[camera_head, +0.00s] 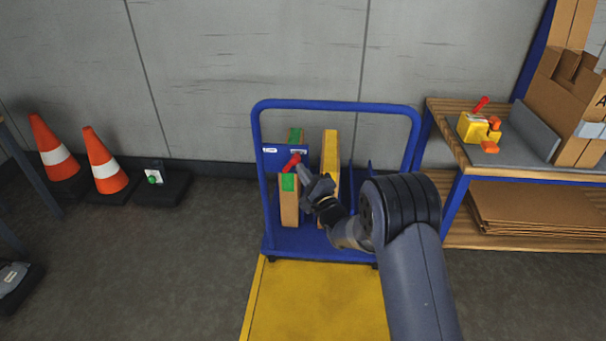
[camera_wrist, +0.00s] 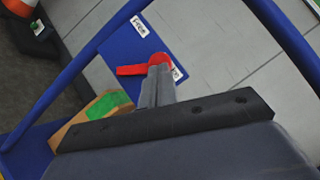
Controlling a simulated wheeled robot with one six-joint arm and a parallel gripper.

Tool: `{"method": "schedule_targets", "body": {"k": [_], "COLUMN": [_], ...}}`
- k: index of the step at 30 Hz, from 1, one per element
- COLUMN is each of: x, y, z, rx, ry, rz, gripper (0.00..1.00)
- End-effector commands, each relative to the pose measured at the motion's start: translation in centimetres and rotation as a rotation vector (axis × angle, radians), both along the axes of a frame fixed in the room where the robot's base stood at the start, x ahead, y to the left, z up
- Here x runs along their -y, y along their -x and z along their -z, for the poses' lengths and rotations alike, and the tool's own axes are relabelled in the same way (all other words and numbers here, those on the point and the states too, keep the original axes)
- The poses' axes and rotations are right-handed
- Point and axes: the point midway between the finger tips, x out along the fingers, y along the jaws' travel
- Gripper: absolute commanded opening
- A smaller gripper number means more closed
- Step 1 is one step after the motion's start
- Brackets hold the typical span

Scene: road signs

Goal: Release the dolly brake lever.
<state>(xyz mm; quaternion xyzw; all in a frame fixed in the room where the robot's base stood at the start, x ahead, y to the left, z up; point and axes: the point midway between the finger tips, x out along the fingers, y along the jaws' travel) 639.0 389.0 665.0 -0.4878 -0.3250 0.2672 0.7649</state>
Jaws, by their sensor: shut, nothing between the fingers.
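The blue dolly (camera_head: 330,106) stands against the back wall with a flat deck and a tall tube handle. A blue plate (camera_head: 271,153) with white labels is fixed on its left side and also shows in the wrist view (camera_wrist: 118,48). The red brake lever (camera_head: 291,162) sits at this plate. In the wrist view the lever (camera_wrist: 130,70) points left from a round red hub (camera_wrist: 160,59). My gripper (camera_head: 303,172) is shut and empty, its fingertips right at the hub, partly covering it. I cannot tell whether they touch it.
Upright boxes with green (camera_head: 289,207) and yellow (camera_head: 330,152) edges stand on the deck, close around my gripper. A yellow floor mat (camera_head: 310,300) lies in front. Orange cones (camera_head: 102,160) stand left. A wooden shelf (camera_head: 440,122) with a yellow tool (camera_head: 474,127) stands right.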

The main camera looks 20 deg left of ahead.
Motion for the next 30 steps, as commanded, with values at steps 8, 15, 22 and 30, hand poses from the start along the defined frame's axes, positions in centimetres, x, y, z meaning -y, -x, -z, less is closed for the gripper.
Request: {"method": "schedule_targets", "body": {"k": [8,15,22,30], "x": [-0.06,-0.14,-0.35,-0.62], "y": [-0.04,-0.01,0.03,0.09], "z": [-0.02,-0.24,-0.45,-0.85], "rx": [0.000,0.006,0.014,0.027], "ry": [0.000,0.019,0.060,0.109], "rz": [0.000,-0.001,0.000,-0.001], "gripper": [0.00,0.00,0.00,0.00]}}
